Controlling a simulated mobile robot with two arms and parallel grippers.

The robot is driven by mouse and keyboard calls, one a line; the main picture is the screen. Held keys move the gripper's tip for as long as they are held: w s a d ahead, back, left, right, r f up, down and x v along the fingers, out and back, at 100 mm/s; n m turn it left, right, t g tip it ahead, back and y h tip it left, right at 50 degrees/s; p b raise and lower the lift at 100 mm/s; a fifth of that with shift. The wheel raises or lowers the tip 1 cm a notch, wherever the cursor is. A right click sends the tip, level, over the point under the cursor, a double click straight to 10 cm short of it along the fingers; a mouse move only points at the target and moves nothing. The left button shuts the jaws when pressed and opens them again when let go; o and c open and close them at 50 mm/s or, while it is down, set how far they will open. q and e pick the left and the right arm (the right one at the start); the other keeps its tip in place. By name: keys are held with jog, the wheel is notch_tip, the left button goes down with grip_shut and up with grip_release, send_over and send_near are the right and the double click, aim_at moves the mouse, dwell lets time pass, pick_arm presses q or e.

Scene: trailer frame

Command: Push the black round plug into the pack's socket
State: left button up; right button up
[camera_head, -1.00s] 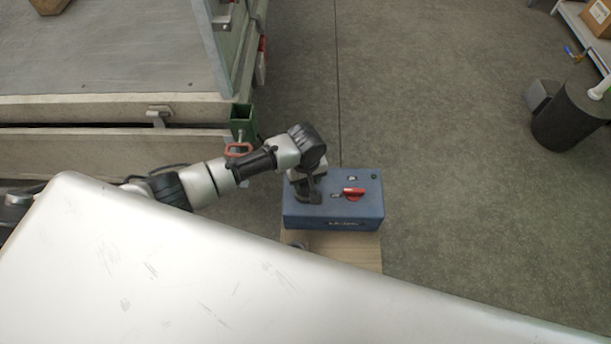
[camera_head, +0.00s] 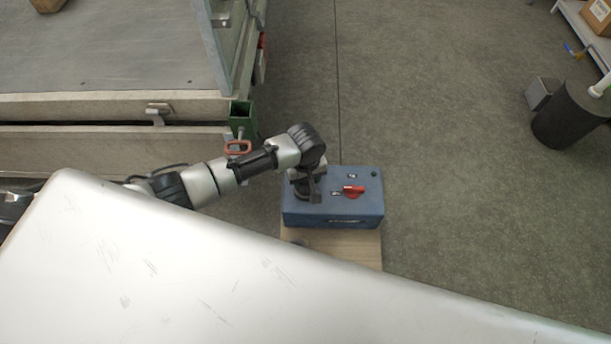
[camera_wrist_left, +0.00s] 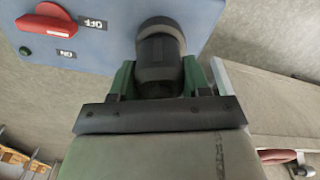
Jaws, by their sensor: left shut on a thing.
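The blue box-shaped pack (camera_head: 345,212) sits on a wooden top, with a red rotary switch (camera_head: 353,191) on its upper face. My left gripper (camera_head: 309,190) is over the left part of that face. In the left wrist view, its green-sided fingers (camera_wrist_left: 158,80) are shut on the black round plug (camera_wrist_left: 160,52). The plug's far end meets or nearly meets the face of the pack (camera_wrist_left: 110,50). The socket is hidden behind the plug, so I cannot tell how deep it sits. My right gripper is not in view.
The red switch (camera_wrist_left: 48,24) with OFF and ON labels is beside the plug. The wooden top (camera_head: 350,245) shows in front of the pack. The trailer frame (camera_head: 100,106) lies to the left, with a red shackle (camera_head: 238,147) near my arm. Floor right of the pack is clear.

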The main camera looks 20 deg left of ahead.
pick_arm(q)
jog(key=shift+f, duration=0.25)
jog(key=o, duration=1.1)
jog(key=shift+r, duration=0.1)
notch_tip(320, 180, up, 7)
jog(key=p, duration=0.8)
jog(key=shift+p, duration=0.35)
